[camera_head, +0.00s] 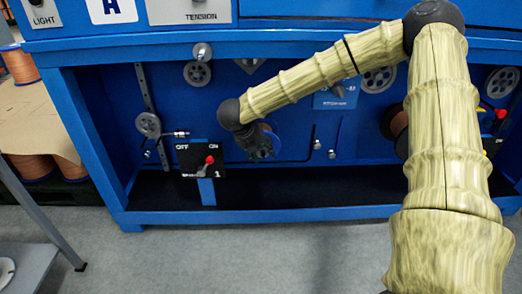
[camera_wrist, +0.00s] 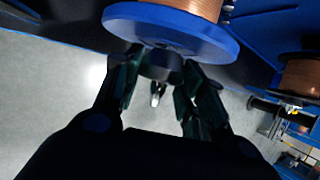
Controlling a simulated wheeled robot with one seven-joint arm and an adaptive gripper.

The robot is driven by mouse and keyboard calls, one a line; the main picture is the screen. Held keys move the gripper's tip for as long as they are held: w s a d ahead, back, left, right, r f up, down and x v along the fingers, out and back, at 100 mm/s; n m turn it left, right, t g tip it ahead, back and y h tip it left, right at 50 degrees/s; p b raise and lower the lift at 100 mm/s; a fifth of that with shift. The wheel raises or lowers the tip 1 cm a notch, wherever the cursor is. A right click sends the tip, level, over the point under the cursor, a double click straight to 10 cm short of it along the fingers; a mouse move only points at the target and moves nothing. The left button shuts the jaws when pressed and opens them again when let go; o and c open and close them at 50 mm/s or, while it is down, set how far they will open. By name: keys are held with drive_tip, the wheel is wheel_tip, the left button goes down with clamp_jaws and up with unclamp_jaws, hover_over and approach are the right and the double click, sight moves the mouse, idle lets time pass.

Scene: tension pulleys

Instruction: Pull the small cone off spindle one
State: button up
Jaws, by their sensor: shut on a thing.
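The small cone (camera_wrist: 160,64) is a dark, short round piece in the wrist view, against or close to the blue flange of a spool (camera_wrist: 185,28) wound with copper-coloured wire. A bright metal tip, seemingly the end of spindle one (camera_wrist: 157,94), shows beyond the cone. My gripper (camera_wrist: 160,76) has a finger on each side of the cone and is shut on it. In the head view, my gripper (camera_head: 262,148) is in front of the blue spool (camera_head: 273,137), mostly hiding it; the cone cannot be made out there.
A black OFF/ON switch box (camera_head: 204,159) with a red-knobbed lever stands left of my gripper. A grey pulley (camera_head: 148,125) is further left. Another copper-coloured spool (camera_wrist: 302,76) is at the right in the wrist view. The blue bench's lower rail (camera_head: 290,215) runs below; the floor in front is clear.

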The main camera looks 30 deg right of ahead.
sight(263, 157)
drive_tip(key=shift+s+a+p, duration=0.4)
drive_tip(key=shift+s+p, duration=0.05)
drive_tip(key=shift+s, duration=0.2)
drive_tip(key=shift+s+a+p, duration=0.35)
drive_tip(key=shift+s+p, duration=0.05)
drive_tip(key=shift+s, duration=0.25)
idle(0.9)
drive_tip(key=shift+r+p, duration=0.1)
drive_tip(key=shift+p, duration=0.45)
drive_tip(key=shift+s+a, duration=0.1)
drive_tip(key=shift+s, duration=0.05)
idle(0.6)
drive_tip(key=shift+s+a+p, duration=0.4)
drive_tip(key=shift+s+p, duration=0.05)
drive_tip(key=shift+s, duration=0.25)
drive_tip(key=shift+s+a+p, duration=0.4)
drive_tip(key=shift+s, duration=0.25)
drive_tip(key=shift+s+a, duration=0.1)
drive_tip(key=shift+s+a+p, duration=0.2)
drive_tip(key=shift+s+p, duration=0.2)
drive_tip(key=shift+s+a+p, duration=0.3)
drive_tip(key=shift+s+a, duration=0.25)
drive_tip(key=shift+s, duration=0.3)
drive_tip(key=shift+s+a+p, duration=0.3)
drive_tip(key=shift+s+a, duration=0.2)
drive_tip(key=shift+s, duration=0.3)
